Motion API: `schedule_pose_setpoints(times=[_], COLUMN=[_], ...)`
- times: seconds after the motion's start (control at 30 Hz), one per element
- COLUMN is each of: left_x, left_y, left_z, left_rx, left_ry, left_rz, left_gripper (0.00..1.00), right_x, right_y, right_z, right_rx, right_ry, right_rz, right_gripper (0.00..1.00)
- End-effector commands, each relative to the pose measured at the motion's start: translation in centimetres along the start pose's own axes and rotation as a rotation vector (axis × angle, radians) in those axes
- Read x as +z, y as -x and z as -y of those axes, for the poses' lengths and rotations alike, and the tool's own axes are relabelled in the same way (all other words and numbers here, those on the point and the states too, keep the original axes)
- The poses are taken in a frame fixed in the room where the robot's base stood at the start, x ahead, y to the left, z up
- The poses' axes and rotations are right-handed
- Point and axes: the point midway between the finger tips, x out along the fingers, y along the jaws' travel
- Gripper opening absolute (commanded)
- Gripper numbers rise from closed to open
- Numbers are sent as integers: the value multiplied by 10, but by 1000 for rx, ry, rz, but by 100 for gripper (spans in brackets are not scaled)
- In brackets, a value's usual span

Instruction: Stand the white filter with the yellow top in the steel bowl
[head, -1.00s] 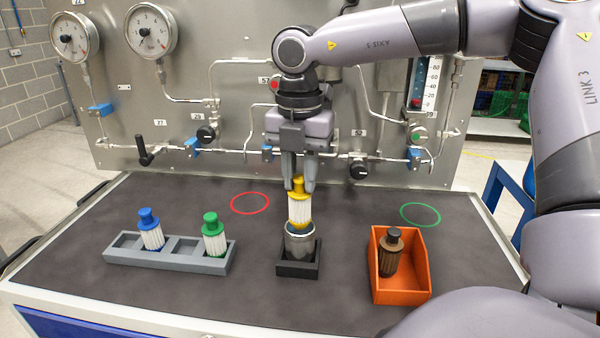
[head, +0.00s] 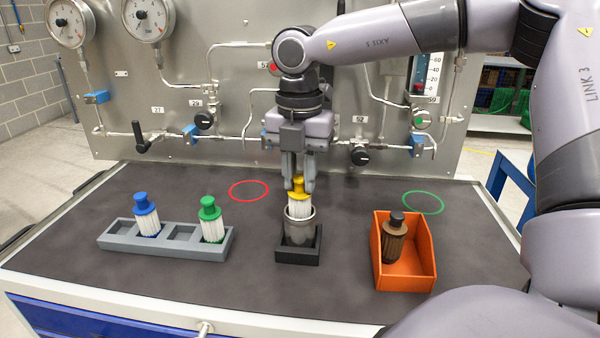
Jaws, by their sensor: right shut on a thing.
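The white filter with the yellow top (head: 299,202) is upright, with its lower part inside the steel bowl (head: 299,230). The bowl's rim hides the filter's bottom, so I cannot tell whether it rests on the floor of the bowl. The bowl sits in a black square base (head: 298,257) on the table. My right gripper (head: 299,185) points down from above and is shut on the filter's yellow top. My left gripper is not in view.
A grey rack (head: 184,236) on the left holds a blue-topped filter (head: 147,215) and a green-topped filter (head: 211,220), with an empty slot between. Red (head: 249,181) and green (head: 423,193) rings mark the dark table behind.

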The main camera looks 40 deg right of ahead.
Motion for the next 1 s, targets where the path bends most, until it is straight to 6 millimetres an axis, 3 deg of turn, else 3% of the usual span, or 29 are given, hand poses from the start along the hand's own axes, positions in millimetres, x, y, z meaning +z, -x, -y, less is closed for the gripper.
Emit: schedule_pose_setpoints(times=[0.43,0.47,0.53,0.83,1.0], left_x=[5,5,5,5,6], left_y=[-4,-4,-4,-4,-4], left_z=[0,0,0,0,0], left_rx=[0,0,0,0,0], left_ry=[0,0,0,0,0], left_rz=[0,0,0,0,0], left_gripper=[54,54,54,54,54], right_x=[0,0,0,0,0], right_y=[-6,-6,-6,-6,12], right_z=[0,0,0,0,-1], right_rx=[0,0,0,0,3], right_ry=[0,0,0,0,-2], right_rz=[0,0,0,0,3], right_gripper=[0,31,54,54,54])
